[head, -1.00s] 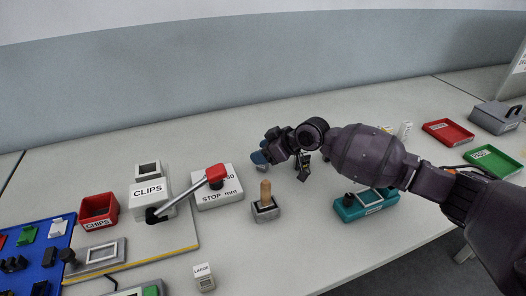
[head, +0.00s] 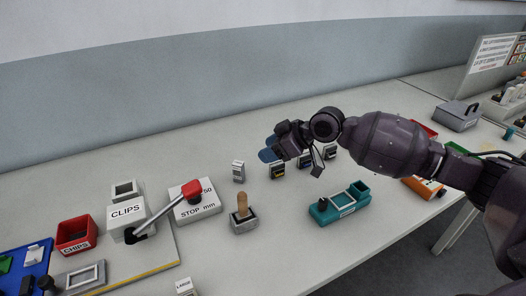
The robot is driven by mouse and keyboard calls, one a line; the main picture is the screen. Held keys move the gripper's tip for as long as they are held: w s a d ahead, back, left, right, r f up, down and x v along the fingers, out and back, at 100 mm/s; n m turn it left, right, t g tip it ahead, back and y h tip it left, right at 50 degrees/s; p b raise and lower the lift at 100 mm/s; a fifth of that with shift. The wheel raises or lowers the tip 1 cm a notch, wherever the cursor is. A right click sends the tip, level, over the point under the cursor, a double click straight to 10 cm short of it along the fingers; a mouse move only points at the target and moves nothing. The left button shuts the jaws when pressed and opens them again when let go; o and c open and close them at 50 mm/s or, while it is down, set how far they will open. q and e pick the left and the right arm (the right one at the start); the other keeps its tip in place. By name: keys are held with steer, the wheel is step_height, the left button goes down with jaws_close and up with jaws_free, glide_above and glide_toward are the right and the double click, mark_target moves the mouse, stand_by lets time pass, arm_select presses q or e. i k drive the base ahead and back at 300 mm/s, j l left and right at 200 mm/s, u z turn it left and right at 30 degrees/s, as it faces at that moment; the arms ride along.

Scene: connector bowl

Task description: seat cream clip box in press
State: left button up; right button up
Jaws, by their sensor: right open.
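A cream-white block marked CLIPS (head: 125,211) stands at the left on a yellow-edged board, with a square-framed piece (head: 124,190) at its back. A lever with a red knob (head: 192,188) rises from its front right, over a white block marked STOP mm (head: 195,207). I cannot tell for certain which part is the press or which is the clip box. A small whitish box (head: 238,171) stands alone mid-table. My right gripper (head: 271,150), with blue fingertips, is open, to the right of that box and above small dark-fronted boxes (head: 278,171). My left gripper is out of view.
A red CHIPS bin (head: 77,235) stands at far left. A wooden-handled stamp in a grey holder (head: 243,221) and a teal fixture (head: 339,205) stand in front. A grey case (head: 457,116) is at back right. Bare table lies behind the CLIPS block.

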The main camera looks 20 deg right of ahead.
mark_target(127, 264)
steer(key=k, duration=1)
